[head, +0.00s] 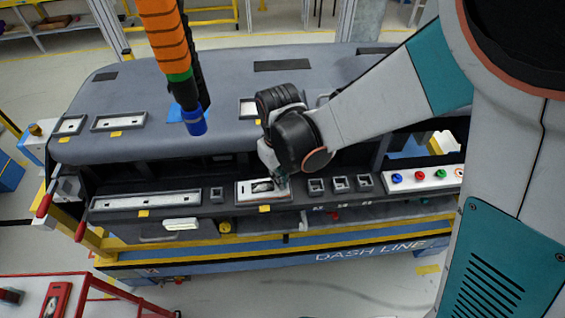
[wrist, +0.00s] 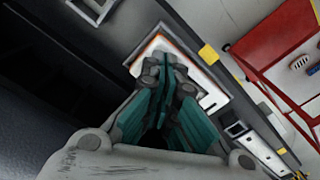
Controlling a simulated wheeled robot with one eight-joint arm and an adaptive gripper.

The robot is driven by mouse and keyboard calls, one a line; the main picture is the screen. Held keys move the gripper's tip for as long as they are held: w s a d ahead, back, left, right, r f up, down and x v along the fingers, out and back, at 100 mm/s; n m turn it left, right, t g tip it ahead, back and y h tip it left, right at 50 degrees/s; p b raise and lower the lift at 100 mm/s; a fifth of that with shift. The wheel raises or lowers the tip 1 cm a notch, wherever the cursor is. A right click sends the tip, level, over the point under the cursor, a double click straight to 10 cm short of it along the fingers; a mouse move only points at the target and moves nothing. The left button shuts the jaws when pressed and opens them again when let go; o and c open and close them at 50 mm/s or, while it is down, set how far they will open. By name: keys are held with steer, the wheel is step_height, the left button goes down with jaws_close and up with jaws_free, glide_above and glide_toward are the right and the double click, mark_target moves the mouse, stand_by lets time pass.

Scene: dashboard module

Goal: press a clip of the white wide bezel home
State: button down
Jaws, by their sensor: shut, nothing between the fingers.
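The white wide bezel (head: 245,196) sits in the front face of the dashboard module, just above a yellow tag. It also shows in the wrist view (wrist: 209,102), with a thin orange line along one long edge. My gripper (head: 281,184) points down over the right part of the bezel and hides some of it. In the wrist view my gripper (wrist: 167,68) has its teal fingers together and empty, with the tips over the bezel's face. I cannot tell whether the tips touch it. The clips are too small or hidden to make out.
A longer pale bezel (head: 145,201) lies to the left, with a small square switch (head: 217,195) between. Several square sockets (head: 340,184) and a panel of coloured buttons (head: 422,179) lie to the right. An orange-sleeved tool (head: 190,115) hangs above the dashboard. A red-framed cart (head: 95,285) stands at front left.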

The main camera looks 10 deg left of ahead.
steer(key=shift+f+b, duration=0.85)
steer(key=shift+b, duration=0.3)
stand_by(2.1)
stand_by(0.6)
step_height(320, 180, up, 8)
steer(key=p, duration=0.5)
stand_by(0.4)
